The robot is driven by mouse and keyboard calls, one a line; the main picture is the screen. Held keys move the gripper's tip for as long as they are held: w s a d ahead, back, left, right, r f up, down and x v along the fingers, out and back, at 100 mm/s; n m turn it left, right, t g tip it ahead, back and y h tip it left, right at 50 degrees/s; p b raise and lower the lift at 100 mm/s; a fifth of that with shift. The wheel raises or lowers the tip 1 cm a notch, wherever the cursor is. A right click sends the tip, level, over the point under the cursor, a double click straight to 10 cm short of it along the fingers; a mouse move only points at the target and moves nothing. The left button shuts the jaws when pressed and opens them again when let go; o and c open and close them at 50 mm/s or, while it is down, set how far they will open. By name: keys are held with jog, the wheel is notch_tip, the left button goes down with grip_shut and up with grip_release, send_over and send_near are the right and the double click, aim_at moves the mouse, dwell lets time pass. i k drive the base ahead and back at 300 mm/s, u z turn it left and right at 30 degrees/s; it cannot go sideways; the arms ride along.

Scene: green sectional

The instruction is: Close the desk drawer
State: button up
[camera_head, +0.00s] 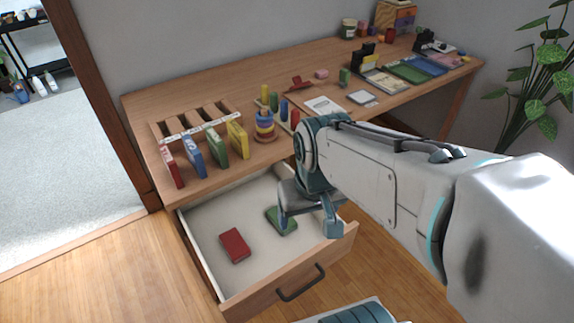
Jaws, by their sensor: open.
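The desk drawer (268,293) is pulled out from under the left part of the wooden desk (280,80). It has a dark bar handle (301,283) on its front panel. Inside lie a red block (234,245) and a green block (281,221). My gripper (308,226) is open and points down over the right part of the drawer, near the green block. It partly hides that block and the drawer's right side. I cannot tell whether the fingers touch anything.
Several coloured blocks (237,139) stand at a wooden rack along the desk's front edge, above the drawer. A ring stacker (264,126) stands beside them. Trays (408,70) lie farther right. Wooden floor (90,275) is clear left of the drawer. A plant (545,90) stands at right.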

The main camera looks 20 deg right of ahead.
aim_at(277, 264)
jog(key=k, duration=0.5)
jog(key=z, duration=1.9)
jog(key=k, duration=1)
jog(key=u, duration=1.3)
jog(key=i, duration=0.5)
